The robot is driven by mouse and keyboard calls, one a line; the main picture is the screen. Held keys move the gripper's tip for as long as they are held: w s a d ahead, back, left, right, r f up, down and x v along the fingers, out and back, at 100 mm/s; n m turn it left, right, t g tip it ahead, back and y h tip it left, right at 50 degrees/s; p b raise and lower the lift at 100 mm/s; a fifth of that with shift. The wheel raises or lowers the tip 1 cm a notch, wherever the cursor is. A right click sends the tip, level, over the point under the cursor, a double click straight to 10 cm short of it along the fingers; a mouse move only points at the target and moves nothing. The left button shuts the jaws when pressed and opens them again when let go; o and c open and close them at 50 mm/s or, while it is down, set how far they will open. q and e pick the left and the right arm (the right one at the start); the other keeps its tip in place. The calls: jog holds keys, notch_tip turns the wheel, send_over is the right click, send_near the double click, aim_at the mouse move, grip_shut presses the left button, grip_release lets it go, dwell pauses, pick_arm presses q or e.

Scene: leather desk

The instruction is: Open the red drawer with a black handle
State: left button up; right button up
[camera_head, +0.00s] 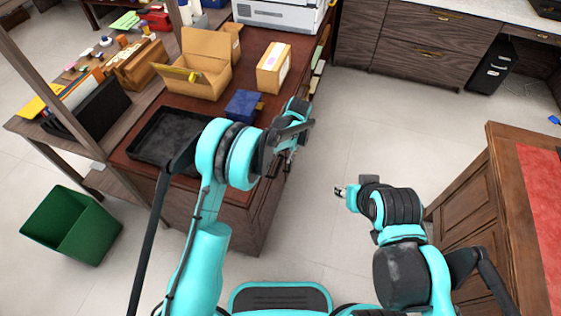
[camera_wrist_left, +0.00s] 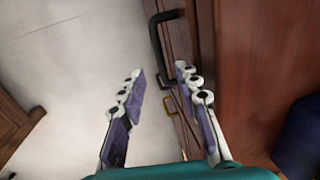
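In the left wrist view, a black handle (camera_wrist_left: 157,50) sticks out from a reddish-brown drawer front (camera_wrist_left: 182,30) at the top middle. My left gripper (camera_wrist_left: 160,72) is open and empty, its fingertips pointing toward the handle. One finger lies out over the floor side, and the other lies close to the drawer front and desk edge. I cannot tell if it touches. In the head view, my left gripper (camera_head: 298,118) is at the right edge of the desk, and the handle is hidden there. My right gripper (camera_head: 340,191) is over open floor, away from the desk.
The desk (camera_head: 135,97) holds a black tray (camera_head: 170,135), a blue box (camera_head: 243,105), an open cardboard box (camera_head: 197,75) and a printer (camera_head: 278,14). Free floor lies right of the desk; a wooden cabinet (camera_head: 480,200) stands beyond.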

aim_at(279, 166)
pick_arm(q)
jog(key=f, duration=0.2)
jog(key=f+b, duration=0.1)
jog(key=f, duration=0.1)
jog(key=a+f+b, duration=0.1)
jog(key=f, duration=0.1)
jog(key=shift+w+a+f, duration=0.1)
jog(key=shift+w+f, duration=0.15)
jog(key=shift+f, duration=0.05)
jog(key=shift+r, duration=0.1)
grip_shut()
